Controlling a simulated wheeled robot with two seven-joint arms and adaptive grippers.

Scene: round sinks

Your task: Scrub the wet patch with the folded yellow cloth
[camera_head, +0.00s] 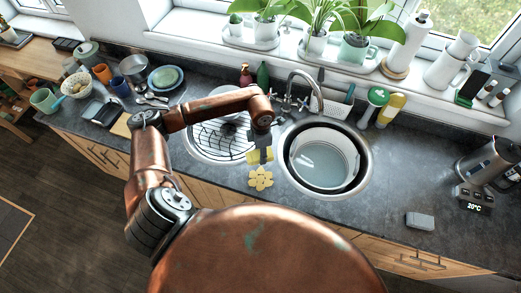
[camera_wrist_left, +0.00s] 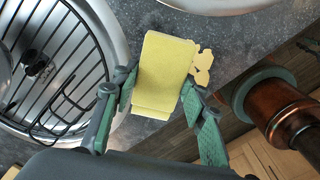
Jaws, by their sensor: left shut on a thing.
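The folded yellow cloth (camera_wrist_left: 165,72) is between the fingers of my left gripper (camera_wrist_left: 156,98), which is shut on it. In the head view, my left gripper (camera_head: 260,150) is over the counter between the two round sinks, with the yellow cloth (camera_head: 253,158) just below it. A flat, lobed yellow patch (camera_head: 261,178) lies on the counter just in front of the cloth; I cannot tell for sure that it is the wet patch. It also shows beside the cloth in the left wrist view (camera_wrist_left: 202,66). My right gripper is out of view.
The left sink holds a wire rack (camera_head: 213,142); the right sink holds a white basin (camera_head: 323,160) of water. A tap (camera_head: 312,92) stands behind them. Dishes crowd the left counter. A grey block (camera_head: 420,221) lies at the right front. The counter around it is clear.

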